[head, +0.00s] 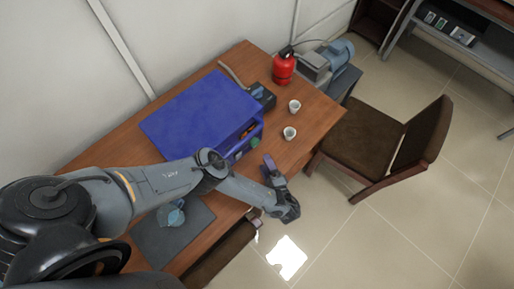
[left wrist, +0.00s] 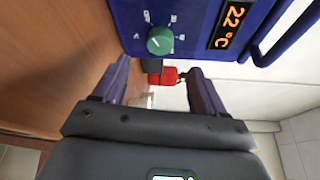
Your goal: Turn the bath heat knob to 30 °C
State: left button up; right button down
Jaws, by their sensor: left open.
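The blue bath (head: 200,112) stands on the wooden table, and its front panel fills the top of the left wrist view (left wrist: 190,12). Its green heat knob (left wrist: 160,40) has a light pointer mark and small dial marks around it; the numbers are too small to read. The knob also shows at the front of the bath in the head view (head: 253,143). The display (left wrist: 232,27) beside it reads 22 °C in orange. My left gripper (left wrist: 160,68) is open and empty, its two fingers apart and short of the knob. My right gripper is in neither view.
Two white cups (head: 290,132) and a red extinguisher-like canister (head: 284,68) stand right of the bath. A blue-grey pump (head: 335,58) is beyond them. A dark mat with a glass vessel (head: 172,217) lies in front. A brown chair (head: 380,140) stands at the right.

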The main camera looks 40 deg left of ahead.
aim_at(256, 145)
pick_arm(q)
jog(key=x, duration=0.8)
jog(key=shift+w+a, duration=0.15)
jog(key=shift+a, duration=0.15)
jog(key=shift+c, duration=0.3)
jog(key=c, duration=1)
jog(key=shift+p, duration=0.45)
